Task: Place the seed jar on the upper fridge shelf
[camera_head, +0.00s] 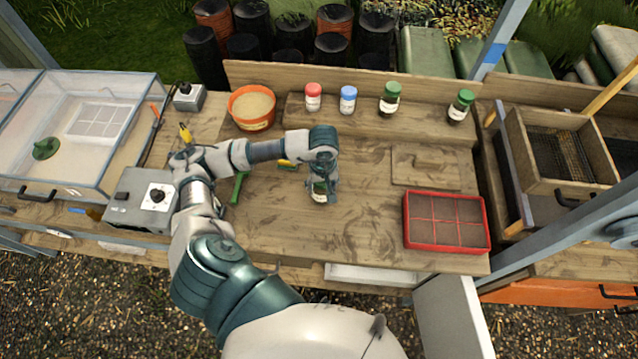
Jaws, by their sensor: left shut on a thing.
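A small dark jar with a pale label (320,196) is at the middle of the bench, and its top is hidden by my gripper. My left gripper (321,186) points down and is shut on this jar. I cannot tell whether the jar touches the bench top. The fridge (372,274) shows as a white edge under the bench's front, with its white door (452,318) swung open toward me. Its shelves are hidden from this angle. My right gripper is not in view.
Jars with red (313,96), blue (348,99) and green lids (390,97) stand on the raised back ledge. A red seed tray (446,193) lies at right. An orange pot (252,124) stands behind my left arm. The bench (375,225) is clear between gripper and tray.

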